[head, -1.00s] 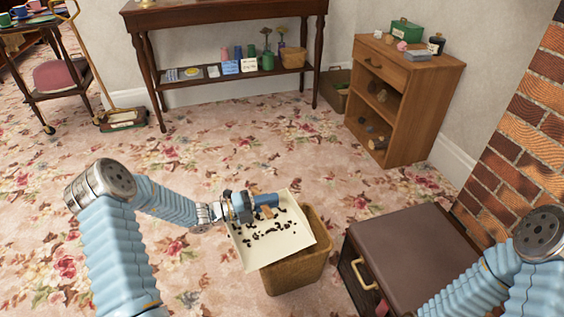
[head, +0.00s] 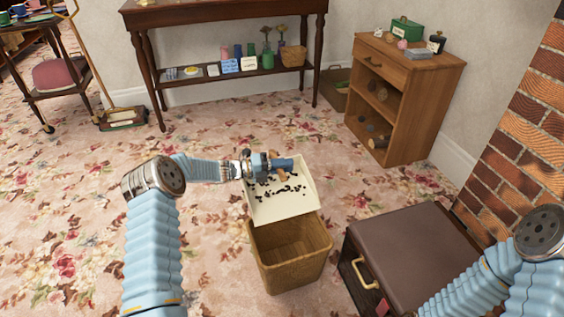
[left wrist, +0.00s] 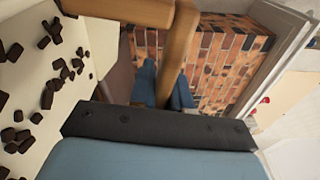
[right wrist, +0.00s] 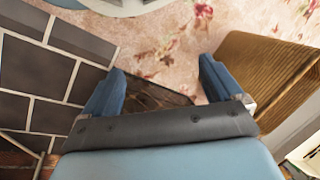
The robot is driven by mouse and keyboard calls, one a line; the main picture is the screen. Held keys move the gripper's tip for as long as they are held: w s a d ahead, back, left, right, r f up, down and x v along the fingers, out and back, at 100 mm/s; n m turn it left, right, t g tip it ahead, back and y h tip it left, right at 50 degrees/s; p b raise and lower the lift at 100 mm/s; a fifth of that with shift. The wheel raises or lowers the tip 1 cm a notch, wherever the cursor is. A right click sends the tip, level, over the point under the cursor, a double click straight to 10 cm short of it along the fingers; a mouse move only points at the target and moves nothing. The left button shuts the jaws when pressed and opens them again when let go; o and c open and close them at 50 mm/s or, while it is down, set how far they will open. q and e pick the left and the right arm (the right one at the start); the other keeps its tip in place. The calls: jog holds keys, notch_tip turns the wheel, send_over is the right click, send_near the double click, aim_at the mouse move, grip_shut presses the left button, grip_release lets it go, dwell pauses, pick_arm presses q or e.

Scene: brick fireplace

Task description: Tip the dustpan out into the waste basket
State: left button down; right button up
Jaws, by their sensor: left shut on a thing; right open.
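The cream dustpan (head: 285,212) carries scattered dark bits (head: 276,188) and is above the far side of the waste basket. Its front edge points toward the basket and overlaps the far rim in the head view. My left gripper (head: 275,165) is shut on the dustpan's handle, at the far end of the pan. The left wrist view shows the tan wooden handle (left wrist: 175,55) and dark bits on the pan (left wrist: 22,80). The woven brown waste basket (head: 290,262) stands upright on the carpet, its mouth partly visible. My right gripper (right wrist: 165,80) is open and empty; the head view does not show it.
A dark brown cabinet (head: 410,235) with a brass handle stands just right of the basket. A wooden shelf unit (head: 425,110), a long side table (head: 225,15) and a brick fireplace (head: 530,110) stand farther off. Patterned carpet (head: 80,200) is open to the left.

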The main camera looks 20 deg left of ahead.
pick_arm(q)
jog(key=s+d+f+m+y+b, duration=0.1)
jog(key=s+d+m+b, duration=0.7)
jog(key=s+b, duration=0.3)
jog(key=shift+s+d+m+y+b, duration=0.2)
jog(key=shift+m+y+b, duration=0.1)
jog(key=shift+m, duration=0.3)
jog(key=shift+f, duration=0.1)
